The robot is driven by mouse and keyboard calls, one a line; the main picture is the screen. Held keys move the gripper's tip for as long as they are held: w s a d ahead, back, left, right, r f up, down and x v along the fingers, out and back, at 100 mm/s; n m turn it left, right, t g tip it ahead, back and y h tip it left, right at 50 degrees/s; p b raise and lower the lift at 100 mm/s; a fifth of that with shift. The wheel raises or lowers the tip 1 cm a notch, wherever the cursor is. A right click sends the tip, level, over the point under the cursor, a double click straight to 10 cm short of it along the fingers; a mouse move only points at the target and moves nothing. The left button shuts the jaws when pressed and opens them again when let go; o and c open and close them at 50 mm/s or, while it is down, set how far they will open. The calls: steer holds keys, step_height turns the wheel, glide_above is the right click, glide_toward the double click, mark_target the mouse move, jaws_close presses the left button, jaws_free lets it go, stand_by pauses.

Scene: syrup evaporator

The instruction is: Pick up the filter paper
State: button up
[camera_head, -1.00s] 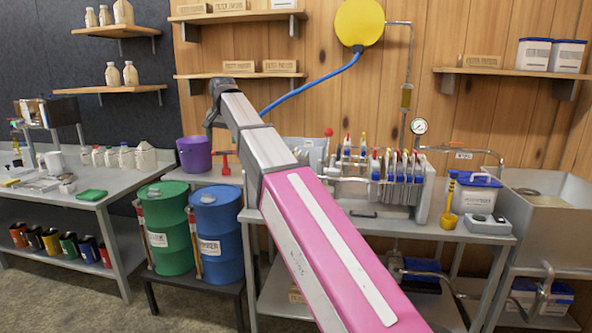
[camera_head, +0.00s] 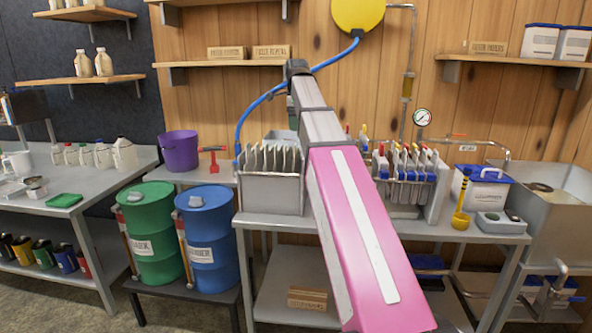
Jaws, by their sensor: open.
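Several thin pale sheets (camera_head: 262,155), which look like filter papers, stand upright in a grey metal bin (camera_head: 270,192) on the middle bench. I cannot tell whether they are paper or plates. Two cardboard boxes, with labels that appear to read filter papers, sit on the shelf: the left box (camera_head: 227,52) and the right box (camera_head: 272,51). My pink and grey arm rises from the lower right, passes right of the bin and bends over above and behind it. My gripper is hidden behind the arm, so its jaws cannot be seen.
The filter press (camera_head: 410,175) with red, yellow and blue handles stands right of my arm. Green (camera_head: 150,232) and blue drums (camera_head: 208,235) stand in front. A blue hose (camera_head: 252,112) runs behind my arm.

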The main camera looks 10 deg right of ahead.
glide_above(295, 155)
steer(key=w, duration=0.2)
step_height(295, 155, down, 4)
steer(key=shift+s+f, duration=0.2)
steer(key=shift+f, duration=1.2)
steer(key=shift+s+f, duration=0.2)
steer(key=shift+f, duration=1.15)
steer(key=shift+d, duration=0.1)
steer(key=c, duration=1)
